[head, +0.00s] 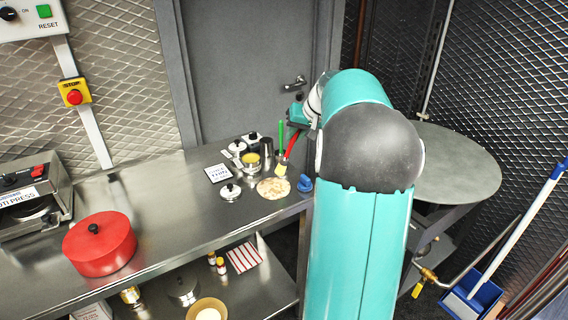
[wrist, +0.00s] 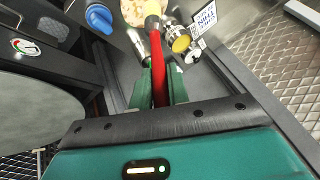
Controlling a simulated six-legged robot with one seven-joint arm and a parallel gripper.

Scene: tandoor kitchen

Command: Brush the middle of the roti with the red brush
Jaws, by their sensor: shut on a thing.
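The roti (head: 273,189) is a pale, browned round lying on the steel counter near its right end. Part of it shows at the top of the wrist view (wrist: 132,10). My gripper (wrist: 161,78) is shut on the handle of the red brush (wrist: 157,50), and in the head view it is partly hidden by my arm. The red brush (head: 292,144) slants down with its pale yellow bristles over the roti's far right part. I cannot tell whether the bristles touch the roti.
A red pot (head: 99,243) stands farther left.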

